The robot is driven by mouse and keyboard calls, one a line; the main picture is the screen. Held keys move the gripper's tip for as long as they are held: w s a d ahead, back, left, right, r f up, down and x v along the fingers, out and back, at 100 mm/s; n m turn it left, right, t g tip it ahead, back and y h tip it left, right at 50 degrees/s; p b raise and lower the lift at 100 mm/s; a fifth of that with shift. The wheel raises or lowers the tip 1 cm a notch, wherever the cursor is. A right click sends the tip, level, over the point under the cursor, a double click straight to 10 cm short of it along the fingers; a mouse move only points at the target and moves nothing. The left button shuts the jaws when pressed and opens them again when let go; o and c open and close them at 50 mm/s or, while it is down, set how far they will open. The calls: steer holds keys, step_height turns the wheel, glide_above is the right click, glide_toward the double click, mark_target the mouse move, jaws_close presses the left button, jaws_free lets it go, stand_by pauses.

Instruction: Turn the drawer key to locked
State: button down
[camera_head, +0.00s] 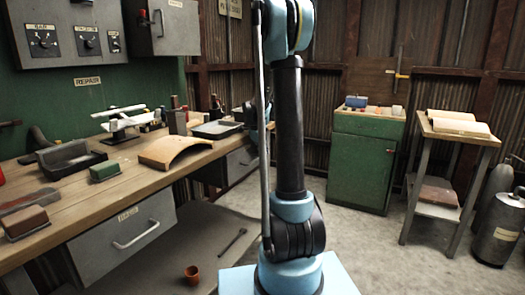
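A grey drawer (122,243) with a pale bar handle and a small label hangs under the front of the wooden workbench. A second grey drawer (240,163) sits farther back under the same bench, partly hidden by my arm. A green cabinet (359,163) at the back has a drawer front near its top. All these drawers look shut. I cannot make out a drawer key or its position on any of them. My blue and black arm stands upright in the middle of the view and runs out of the top edge.
The workbench (60,212) holds a curved tan piece (175,152), trays and a small white model plane (120,117). A small stand (450,135) and gas cylinders (498,228) are at right. A terracotta pot (192,275) is low in front. Floor between bench and cabinet is clear.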

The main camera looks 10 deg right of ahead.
steer(key=shift+s+a+f, duration=0.15)
steer(key=shift+a+f, duration=0.05)
steer(key=shift+a, duration=0.35)
steer(key=shift+s+f, duration=0.1)
steer(key=shift+f, duration=0.1)
steer(key=shift+w+d, duration=0.2)
stand_by(1.2)
